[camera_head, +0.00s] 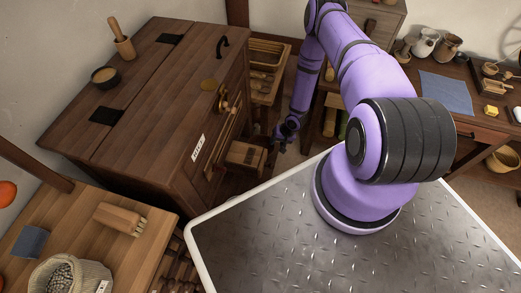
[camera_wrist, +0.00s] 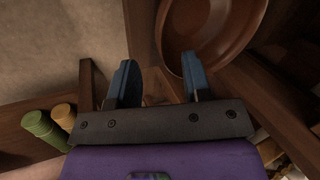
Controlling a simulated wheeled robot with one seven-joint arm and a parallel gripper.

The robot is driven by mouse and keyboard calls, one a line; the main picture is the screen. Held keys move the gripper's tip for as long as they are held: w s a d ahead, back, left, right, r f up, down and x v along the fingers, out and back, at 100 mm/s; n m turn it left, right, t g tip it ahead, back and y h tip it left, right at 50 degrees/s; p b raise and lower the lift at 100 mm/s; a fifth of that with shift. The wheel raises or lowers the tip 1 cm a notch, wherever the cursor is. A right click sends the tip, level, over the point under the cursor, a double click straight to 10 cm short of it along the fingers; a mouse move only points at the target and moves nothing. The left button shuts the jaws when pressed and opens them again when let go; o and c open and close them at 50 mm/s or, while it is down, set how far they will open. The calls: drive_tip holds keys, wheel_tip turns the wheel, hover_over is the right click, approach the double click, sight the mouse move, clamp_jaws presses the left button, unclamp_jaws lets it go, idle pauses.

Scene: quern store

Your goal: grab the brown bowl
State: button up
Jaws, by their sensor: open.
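The brown bowl (camera_wrist: 212,32) shows in the wrist view at the upper right, a reddish-brown round bowl with a wide rim, partly cut off by the top edge. My gripper (camera_wrist: 158,78) is open, with nothing between its two blue fingers. The right finger overlaps the bowl's lower rim in the picture; I cannot tell whether they touch. In the head view my gripper (camera_head: 285,139) hangs low between the dark wooden chest and the back table. I cannot make out this bowl in the head view.
Wooden beams surround the bowl in the wrist view. Green and tan cylinders (camera_wrist: 45,127) lie at the left. In the head view, the chest (camera_head: 165,90) stands left of my gripper, with a small dark bowl (camera_head: 105,77) on top. A wooden box (camera_head: 246,155) is near.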

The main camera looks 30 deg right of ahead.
sight(271, 149)
drive_tip(key=shift+a+x, duration=0.15)
drive_tip(key=shift+x, duration=1.35)
drive_tip(key=shift+a+x, duration=0.15)
drive_tip(key=shift+x, duration=1.35)
drive_tip(key=shift+r, duration=0.1)
clamp_jaws()
